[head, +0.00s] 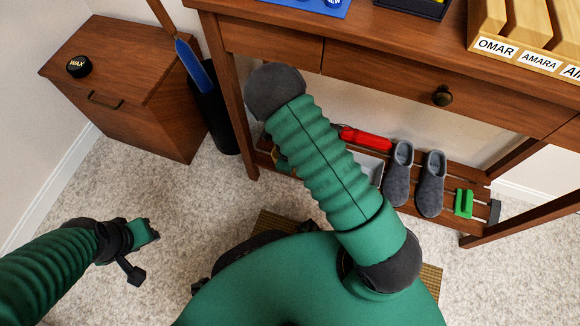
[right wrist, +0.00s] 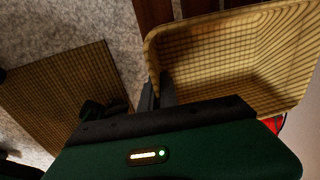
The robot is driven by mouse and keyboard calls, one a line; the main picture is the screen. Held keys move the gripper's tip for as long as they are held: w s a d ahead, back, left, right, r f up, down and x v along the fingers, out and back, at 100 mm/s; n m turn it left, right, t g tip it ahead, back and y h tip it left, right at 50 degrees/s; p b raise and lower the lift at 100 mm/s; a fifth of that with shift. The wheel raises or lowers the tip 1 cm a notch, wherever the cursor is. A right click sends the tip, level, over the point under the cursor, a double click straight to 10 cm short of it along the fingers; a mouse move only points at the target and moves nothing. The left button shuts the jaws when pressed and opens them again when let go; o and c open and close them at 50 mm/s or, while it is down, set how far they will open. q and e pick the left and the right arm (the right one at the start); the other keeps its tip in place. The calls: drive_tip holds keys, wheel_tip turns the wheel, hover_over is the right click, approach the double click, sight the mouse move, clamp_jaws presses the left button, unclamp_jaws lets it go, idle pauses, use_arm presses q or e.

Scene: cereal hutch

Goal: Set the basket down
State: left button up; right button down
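The basket (right wrist: 212,55), woven and tan with a rounded rim, fills the upper right of the right wrist view; its inside looks empty. My right gripper (right wrist: 158,92) is at its left wall, with one dark finger inside and one outside, and appears shut on that wall. Whether the basket's bottom touches anything is hidden. In the head view my right arm covers the right gripper and most or all of the basket. My left gripper (head: 140,250) is low on the left over the carpet, away from the basket; its finger gap is unclear.
A slatted low rack (head: 475,192) under the desk holds grey slippers (head: 415,182), a red item (head: 365,138) and a green item (head: 463,203). A brown cabinet (head: 125,85) stands left. A woven mat (right wrist: 65,90) lies on the carpet. The carpet at left is clear.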

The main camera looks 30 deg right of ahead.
drive_tip(key=c, duration=1.6)
unclamp_jaws()
drive_tip(key=s+a+r+n+p, duration=0.1)
drive_tip(key=s+r+n+p, duration=0.1)
drive_tip(key=r+n, duration=0.7)
drive_tip(key=s+a+r+n+t+p, duration=0.1)
drive_tip(key=s+a+r+n+p, duration=0.1)
drive_tip(key=r+n, duration=0.7)
drive_tip(key=s+a+r+n+t+p, duration=0.1)
drive_tip(key=s+r+n+p, duration=0.3)
drive_tip(key=r+n, duration=0.5)
drive_tip(key=shift+s+a+r+n+y, duration=0.15)
drive_tip(key=shift+s+r, duration=0.1)
drive_tip(key=shift+r, duration=0.6)
drive_tip(key=shift+s+d+r+n+y, duration=0.1)
drive_tip(key=shift+s+r, duration=0.15)
drive_tip(key=shift+r, duration=0.65)
drive_tip(key=shift+s+a+r+n+y, duration=0.15)
drive_tip(key=shift+s+r, duration=0.1)
drive_tip(key=shift+r, duration=0.6)
